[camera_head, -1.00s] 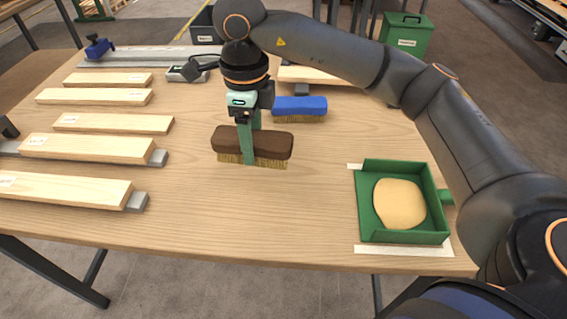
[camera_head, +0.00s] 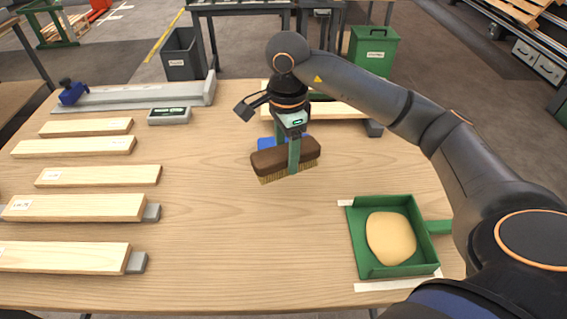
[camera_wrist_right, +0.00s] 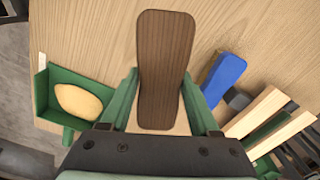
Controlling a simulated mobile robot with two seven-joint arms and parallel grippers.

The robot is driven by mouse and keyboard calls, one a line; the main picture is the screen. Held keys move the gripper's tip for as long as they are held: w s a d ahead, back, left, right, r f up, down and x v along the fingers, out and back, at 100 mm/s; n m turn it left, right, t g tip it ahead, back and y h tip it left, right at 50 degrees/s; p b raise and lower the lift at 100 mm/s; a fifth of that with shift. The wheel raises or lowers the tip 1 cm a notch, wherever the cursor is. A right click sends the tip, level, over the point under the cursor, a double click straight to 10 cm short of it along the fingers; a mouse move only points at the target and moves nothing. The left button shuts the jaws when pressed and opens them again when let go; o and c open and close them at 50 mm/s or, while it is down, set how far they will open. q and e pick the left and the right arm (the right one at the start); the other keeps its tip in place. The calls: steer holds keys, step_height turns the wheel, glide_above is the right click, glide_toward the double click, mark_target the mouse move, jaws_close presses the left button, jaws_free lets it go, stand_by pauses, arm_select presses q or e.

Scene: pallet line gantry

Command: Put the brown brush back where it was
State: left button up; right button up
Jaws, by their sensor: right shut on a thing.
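The brown brush (camera_head: 272,160) has a dark wooden back and pale bristles pointing down. My right gripper (camera_head: 288,150) is shut on it, one green finger on each side of its back. In the right wrist view the brush (camera_wrist_right: 166,65) lies between the fingers. I cannot tell for sure how far its bristles are from the table. The blue brush (camera_head: 265,143) is behind it and mostly hidden in the head view; in the wrist view it shows (camera_wrist_right: 224,78) to the right of the brown one. My left gripper is not in view.
A green dustpan-like tray (camera_head: 361,245) holding a tan lump (camera_head: 390,238) sits at the right between white tape strips. Several wooden boards (camera_head: 75,208) lie at left. A small grey device (camera_head: 169,116) is at the back. The table (camera_head: 220,240) is clear in the middle and front.

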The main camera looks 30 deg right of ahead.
steer(key=w+f, duration=0.1)
steer(key=f, duration=0.1)
steer(key=w+d+f, duration=0.1)
steer(key=w+f, duration=0.1)
steer(key=w+d+f, duration=0.1)
steer(key=f, duration=0.1)
steer(key=shift+w+d, duration=0.1)
steer(key=shift+w, duration=0.1)
steer(key=shift+f, duration=1.5)
steer(key=shift+f, duration=0.2)
steer(key=o, duration=1.4)
steer(key=shift+o, duration=0.2)
steer(key=shift+r, duration=0.2)
step_height(320, 180, up, 12)
